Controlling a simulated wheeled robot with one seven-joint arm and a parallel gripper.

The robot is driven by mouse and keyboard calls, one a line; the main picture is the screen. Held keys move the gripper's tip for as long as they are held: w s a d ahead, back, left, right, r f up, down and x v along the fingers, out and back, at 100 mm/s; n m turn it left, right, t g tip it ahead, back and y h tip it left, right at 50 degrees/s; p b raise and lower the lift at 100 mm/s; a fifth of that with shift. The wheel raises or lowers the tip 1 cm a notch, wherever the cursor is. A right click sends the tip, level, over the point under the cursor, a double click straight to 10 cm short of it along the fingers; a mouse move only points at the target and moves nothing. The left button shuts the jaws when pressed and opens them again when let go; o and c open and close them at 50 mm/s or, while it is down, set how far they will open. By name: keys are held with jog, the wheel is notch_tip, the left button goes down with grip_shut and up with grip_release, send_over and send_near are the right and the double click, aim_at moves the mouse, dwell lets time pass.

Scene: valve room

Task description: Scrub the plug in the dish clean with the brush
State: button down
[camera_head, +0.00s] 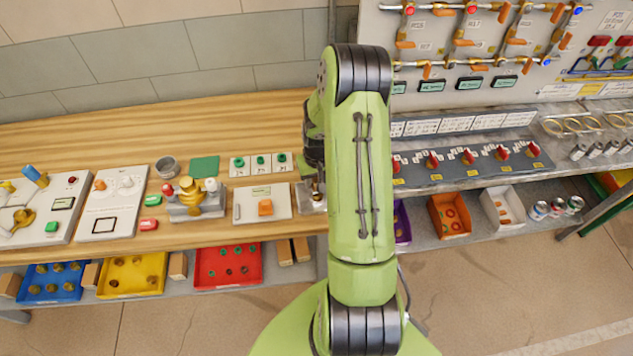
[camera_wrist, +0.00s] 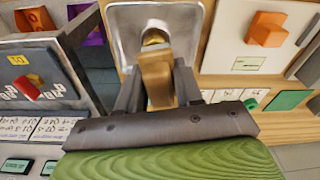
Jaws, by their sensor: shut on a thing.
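The dish (camera_wrist: 190,20) is a grey square tray. It shows at the top of the wrist view, and its left part also shows beside my arm in the head view (camera_head: 304,199). The plug (camera_wrist: 154,37) is a small rounded brass-coloured piece inside the dish. My gripper (camera_wrist: 158,88) is shut on the tan, block-like brush (camera_wrist: 156,70), which points toward the plug. The brush end overlaps the plug's lower edge in the wrist view; I cannot tell whether they touch. My arm hides much of the dish in the head view.
Left of the dish lies a pale board (camera_head: 243,211) with an orange block (camera_head: 265,207). A grey fixture with brass knobs (camera_head: 195,200) stands further left. Right of my arm is a grey panel with red knobs (camera_head: 450,177). Bare wooden bench (camera_head: 110,135) runs along the back left.

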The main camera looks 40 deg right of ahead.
jog(key=shift+r, duration=0.65)
jog(key=shift+w+a+r+p, duration=0.2)
jog(key=shift+r+p, duration=0.15)
jog(key=shift+r, duration=0.05)
jog(key=shift+w+a+r+p, duration=0.15)
jog(key=shift+a+r+p, duration=0.05)
jog(key=shift+r+p, duration=0.15)
jog(key=shift+r, duration=0.35)
jog(key=shift+s+d+r+p, duration=0.1)
jog(key=shift+d+r+p, duration=0.05)
jog(key=shift+r+p, duration=0.25)
jog(key=shift+s+d+r+p, duration=0.1)
jog(key=shift+r+p, duration=0.2)
jog(key=shift+r, duration=0.1)
jog(key=shift+w+a, duration=0.1)
jog(key=shift+f, duration=0.1)
